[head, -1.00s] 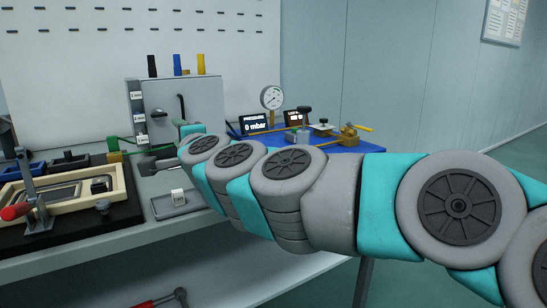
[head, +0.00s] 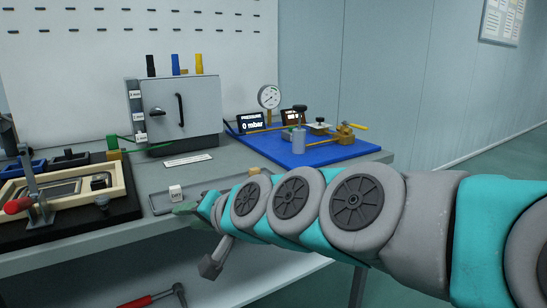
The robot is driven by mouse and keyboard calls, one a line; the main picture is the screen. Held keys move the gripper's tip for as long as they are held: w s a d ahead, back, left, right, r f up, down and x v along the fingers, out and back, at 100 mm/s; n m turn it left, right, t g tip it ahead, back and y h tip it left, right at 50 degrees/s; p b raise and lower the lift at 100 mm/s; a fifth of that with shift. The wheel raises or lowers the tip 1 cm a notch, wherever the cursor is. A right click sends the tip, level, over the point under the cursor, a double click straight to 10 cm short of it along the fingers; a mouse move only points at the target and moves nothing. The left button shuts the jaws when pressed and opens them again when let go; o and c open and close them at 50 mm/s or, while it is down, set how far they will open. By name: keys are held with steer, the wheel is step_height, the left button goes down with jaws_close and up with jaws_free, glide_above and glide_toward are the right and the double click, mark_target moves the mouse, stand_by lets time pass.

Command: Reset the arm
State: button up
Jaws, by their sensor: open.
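My arm reaches in from the right edge of the head view, across the front of the bench. Its far end, my gripper (head: 187,210), is at the bench's front edge, just in front of a small white labelled block (head: 176,192). My gripper is open, mostly seen edge-on and partly hidden by my own wrist. I see nothing held in it. The white block stands on a shallow grey tray (head: 160,207). I cannot tell whether my gripper touches the tray.
A grey cabinet (head: 200,117) with a black handle stands at the back. A blue board (head: 270,148) with a gauge (head: 269,97) and valves is to its right. A framed fixture (head: 115,190) with a red-handled lever is at left. Clear floor lies at right.

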steer(key=s+d+f+n+g+h, duration=0.1)
steer(key=s+d+f+g+h, duration=0.3)
steer(key=s+d+f, duration=0.6)
steer(key=s+d+f+n+g+h, duration=0.1)
steer(key=s+d+f+g+h, duration=0.25)
steer(key=s+d+f, duration=0.75)
steer(key=s+d+f+g+h, duration=0.1)
steer(key=s+d+g+h, duration=0.1)
steer(key=s+d, duration=0.3)
steer(key=d+g, duration=0.1)
steer(key=d, duration=0.3)
steer(key=shift+s, duration=0.25)
steer(key=shift+f, duration=0.1)
